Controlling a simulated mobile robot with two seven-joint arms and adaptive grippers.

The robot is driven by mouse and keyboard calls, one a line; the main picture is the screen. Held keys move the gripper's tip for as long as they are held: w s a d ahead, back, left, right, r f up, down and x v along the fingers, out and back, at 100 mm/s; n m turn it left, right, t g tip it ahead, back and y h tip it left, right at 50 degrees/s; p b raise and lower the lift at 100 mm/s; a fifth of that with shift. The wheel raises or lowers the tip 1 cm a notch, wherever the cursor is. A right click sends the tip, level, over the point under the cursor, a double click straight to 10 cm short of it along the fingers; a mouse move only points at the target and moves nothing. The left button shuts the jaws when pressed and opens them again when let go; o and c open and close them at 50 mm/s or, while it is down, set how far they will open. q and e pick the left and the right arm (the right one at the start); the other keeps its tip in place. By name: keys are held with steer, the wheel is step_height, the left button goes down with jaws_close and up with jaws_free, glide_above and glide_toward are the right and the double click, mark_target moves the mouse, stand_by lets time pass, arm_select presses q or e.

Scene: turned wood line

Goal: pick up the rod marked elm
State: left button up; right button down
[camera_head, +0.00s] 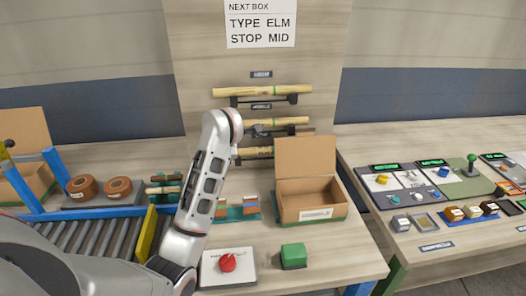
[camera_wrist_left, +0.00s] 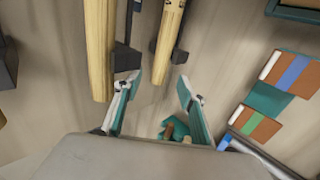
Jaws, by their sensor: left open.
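My left gripper (camera_wrist_left: 158,88) is open and empty in the left wrist view. One rod (camera_wrist_left: 166,45) lies ahead of the gap between its fingers, with small dark marks near its far end. Another, thicker-looking rod (camera_wrist_left: 100,45) runs beside the left finger. My right gripper is out of view.
A sign (camera_head: 261,24) reads "TYPE ELM, STOP MID". An open cardboard box (camera_head: 312,205) stands right of my arm. A red knob (camera_head: 227,263) and green block (camera_head: 293,255) sit in front. A roller conveyor (camera_head: 90,240) is left; a control panel (camera_head: 410,185) is right.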

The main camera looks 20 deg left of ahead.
arm_select(q)
steer(key=x, duration=0.5)
steer(key=shift+f, duration=0.1)
steer(key=shift+c, duration=0.3)
jaws_close()
